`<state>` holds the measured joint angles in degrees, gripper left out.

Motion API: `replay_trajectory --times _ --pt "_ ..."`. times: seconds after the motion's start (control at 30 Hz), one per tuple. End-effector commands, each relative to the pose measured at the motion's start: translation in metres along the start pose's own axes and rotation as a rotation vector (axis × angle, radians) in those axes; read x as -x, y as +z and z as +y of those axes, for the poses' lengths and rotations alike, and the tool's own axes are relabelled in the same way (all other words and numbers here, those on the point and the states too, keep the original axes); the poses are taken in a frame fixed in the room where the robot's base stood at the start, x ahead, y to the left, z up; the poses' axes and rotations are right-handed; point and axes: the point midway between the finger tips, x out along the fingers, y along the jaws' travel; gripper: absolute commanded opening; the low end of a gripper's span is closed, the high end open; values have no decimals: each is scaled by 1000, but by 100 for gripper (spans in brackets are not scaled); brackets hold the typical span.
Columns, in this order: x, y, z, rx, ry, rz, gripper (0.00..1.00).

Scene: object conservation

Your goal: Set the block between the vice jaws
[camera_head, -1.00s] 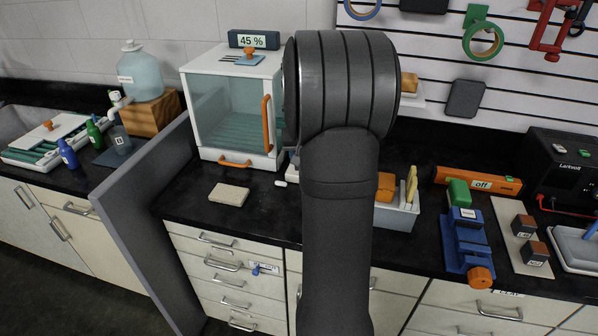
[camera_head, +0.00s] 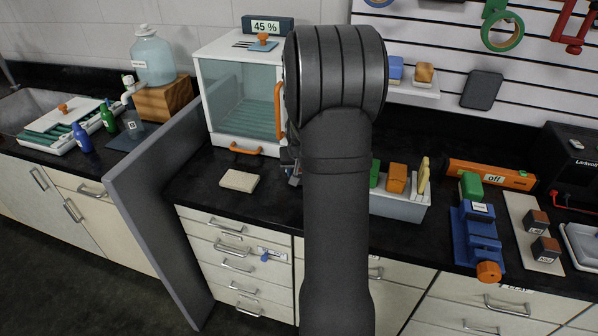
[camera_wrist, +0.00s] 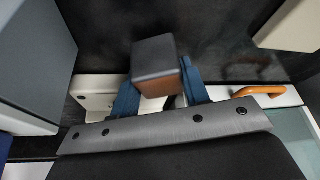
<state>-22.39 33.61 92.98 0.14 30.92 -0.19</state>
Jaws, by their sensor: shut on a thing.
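My gripper (camera_wrist: 159,88) shows in the wrist view with its two blue fingers shut on a block (camera_wrist: 157,60). The block has a dark grey top and a reddish-brown side. It is held over the black worktop near the cabinet's orange handle. In the head view my arm hides the block and nearly all of my gripper. The blue vice (camera_head: 476,238) stands at the right front of the worktop, well to the right of my gripper. It has an orange knob at the front and a green piece (camera_head: 470,186) at its back end. The space between its jaws is unclear.
A glass-fronted cabinet (camera_head: 208,100) and a beige slab (camera_head: 240,180) are left of my arm. A grey caddy (camera_head: 400,208) holding several things stands between arm and vice. An orange tool (camera_head: 462,170) lies behind the vice. Two dark-topped blocks sit on a beige board (camera_head: 520,208) right of it.

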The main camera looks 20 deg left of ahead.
Motion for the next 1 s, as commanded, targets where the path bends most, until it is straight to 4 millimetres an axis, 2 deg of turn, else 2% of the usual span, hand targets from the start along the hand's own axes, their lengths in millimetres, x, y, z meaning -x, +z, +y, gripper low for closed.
replay_trajectory --times 0.07,0.43,0.47,0.57,0.87,1.0 --pt "-6 2 0 0 0 3 0" --pt "-9 3 0 0 0 4 0" --pt "-10 4 0 0 0 1 46" --pt "-10 4 0 0 0 1 63" --pt "-8 3 0 0 0 2 63" --pt "2 2 0 0 0 5 63"
